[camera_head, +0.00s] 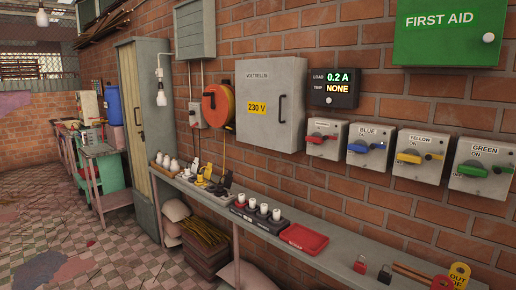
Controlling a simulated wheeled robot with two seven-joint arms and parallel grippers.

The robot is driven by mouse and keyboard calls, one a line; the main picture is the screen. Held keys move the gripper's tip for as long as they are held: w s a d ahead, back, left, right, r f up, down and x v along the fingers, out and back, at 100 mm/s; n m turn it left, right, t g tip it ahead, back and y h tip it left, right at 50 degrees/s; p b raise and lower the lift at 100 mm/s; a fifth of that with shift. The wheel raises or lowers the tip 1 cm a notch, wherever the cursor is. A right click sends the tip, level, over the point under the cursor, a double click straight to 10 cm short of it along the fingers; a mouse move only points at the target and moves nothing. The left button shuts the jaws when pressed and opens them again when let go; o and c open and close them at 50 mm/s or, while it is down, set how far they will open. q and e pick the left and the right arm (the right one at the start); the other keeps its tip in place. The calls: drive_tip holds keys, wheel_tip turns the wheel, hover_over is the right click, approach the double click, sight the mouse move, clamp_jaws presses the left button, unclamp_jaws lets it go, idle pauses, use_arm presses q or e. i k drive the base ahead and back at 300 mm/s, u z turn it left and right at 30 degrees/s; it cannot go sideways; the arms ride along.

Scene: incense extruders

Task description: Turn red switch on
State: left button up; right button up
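The red switch (320,139) is a red handle on a small grey box fixed to the brick wall, left-most in a row of similar switches. Its handle lies roughly level across the box. Its label is too small to read surely. Neither of my grippers is in view. A dark display (335,87) above the red switch box reads load 0.2 A and trip NONE.
Blue (366,147), yellow (408,157) and green (472,169) switches are to the right of the red one. A grey 230 V cabinet (285,102) is to the left. Below runs a narrow shelf (345,258) with a red tray (304,239), padlocks and fuses.

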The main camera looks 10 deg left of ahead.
sight(309, 138)
drive_tip(key=u, duration=0.8)
drive_tip(key=i, duration=0.75)
drive_tip(key=u, duration=0.45)
